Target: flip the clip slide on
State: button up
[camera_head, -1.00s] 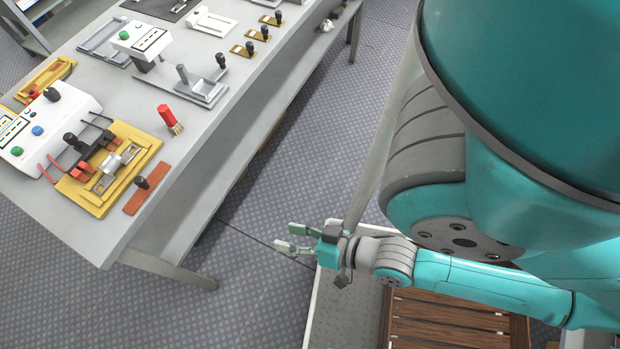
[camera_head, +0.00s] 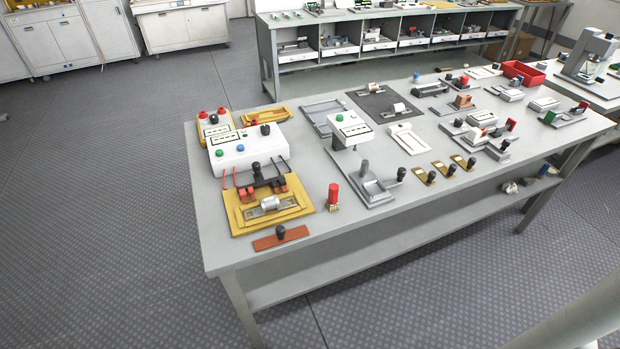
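A yellow fixture (camera_head: 238,213) lies at the table's near left corner. A metal cylinder, likely a fuse (camera_head: 270,204), rests in its cradle. Behind the cylinder is a black slide with upright black knobs (camera_head: 256,167), likely the clip slide. Red clips (camera_head: 247,193) sit at its front, apparently a little behind the cylinder; contact cannot be made out. Wires run towards a white tester box (camera_head: 235,153) with a green and a blue button. A brown strip with a black knob (camera_head: 281,235) lies in front of the fixture. My gripper is not in view.
The grey table (camera_head: 225,251) holds a red-handled brush (camera_head: 333,195) right of the fixture, then a grey slide fixture (camera_head: 345,163) and several brass pieces with black knobs (camera_head: 440,168). Open floor (camera_head: 110,240) lies left of the table and in front of it.

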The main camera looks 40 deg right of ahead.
aim_at(261, 181)
jog(key=i+j, duration=0.15)
jog(key=j, duration=0.2)
jog(key=i+j, duration=0.2)
jog(key=j, duration=0.15)
jog(key=i+j, duration=0.15)
jog(key=j, duration=0.2)
jog(key=i+j, duration=0.2)
jog(key=j, duration=0.15)
jog(key=i+j, duration=0.15)
jog(key=j, duration=0.2)
jog(key=i+j, duration=0.15)
jog(key=j, duration=0.25)
jog(key=i+j+z, duration=0.1)
jog(key=j, duration=0.25)
jog(key=i, duration=0.1)
